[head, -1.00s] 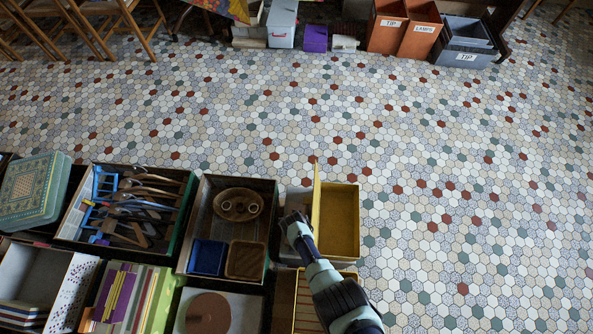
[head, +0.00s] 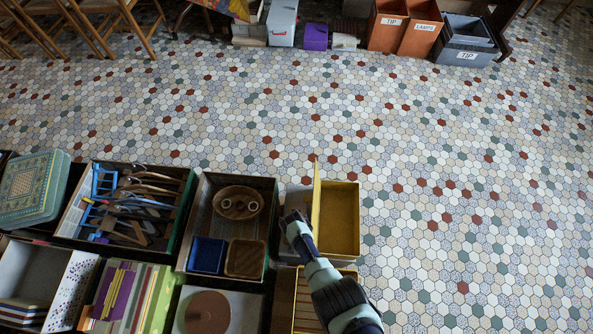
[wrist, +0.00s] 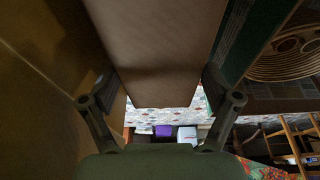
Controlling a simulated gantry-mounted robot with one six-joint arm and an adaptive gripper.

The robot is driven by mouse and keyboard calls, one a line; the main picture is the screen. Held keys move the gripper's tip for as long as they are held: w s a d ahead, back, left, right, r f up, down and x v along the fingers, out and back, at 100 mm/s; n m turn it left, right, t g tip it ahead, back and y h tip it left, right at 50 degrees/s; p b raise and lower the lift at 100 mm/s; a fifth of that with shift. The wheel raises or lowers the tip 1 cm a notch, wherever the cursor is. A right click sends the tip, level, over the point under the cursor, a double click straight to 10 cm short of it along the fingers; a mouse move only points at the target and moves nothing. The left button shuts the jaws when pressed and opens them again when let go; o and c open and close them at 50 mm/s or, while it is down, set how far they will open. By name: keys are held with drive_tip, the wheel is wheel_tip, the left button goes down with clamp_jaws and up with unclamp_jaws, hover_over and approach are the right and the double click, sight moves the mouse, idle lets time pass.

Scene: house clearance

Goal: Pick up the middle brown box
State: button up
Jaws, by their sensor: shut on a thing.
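A plain brown box (wrist: 162,48) fills the middle of the wrist view, between my two fingers. In the head view its pale brownish top (head: 297,196) shows between the dark-edged tray on the left and the yellow box on the right. My gripper (head: 291,221) is over this box, shut on it, with a finger against each side in the wrist view (wrist: 160,84). My wrist hides the box's near part in the head view. I cannot tell whether the box is clear of its support.
A yellow open box (head: 340,215) with an upright flap stands close at right. A tray (head: 268,187) with a round basket (head: 238,203) is close at left. More filled boxes lie further left. Tiled floor (head: 460,200) is free at right; labelled bins (head: 420,35) stand at the back.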

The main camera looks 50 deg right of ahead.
drive_tip(key=r+p, duration=0.2)
drive_tip(key=r, duration=0.1)
drive_tip(key=r+p, duration=0.3)
drive_tip(key=r, duration=0.1)
drive_tip(key=shift+w+a+r+p, duration=0.1)
drive_tip(key=shift+w+r+p, duration=0.1)
drive_tip(key=shift+r+p, duration=0.1)
drive_tip(key=shift+w+a+f+b, duration=0.5)
drive_tip(key=shift+w+f+b, duration=0.15)
drive_tip(key=shift+w+b, duration=0.15)
drive_tip(key=w+a+b, duration=0.9)
drive_tip(key=w, duration=0.5)
drive_tip(key=shift+w+a+r, duration=0.2)
drive_tip(key=shift+w+a, duration=0.1)
drive_tip(key=shift+a, duration=0.05)
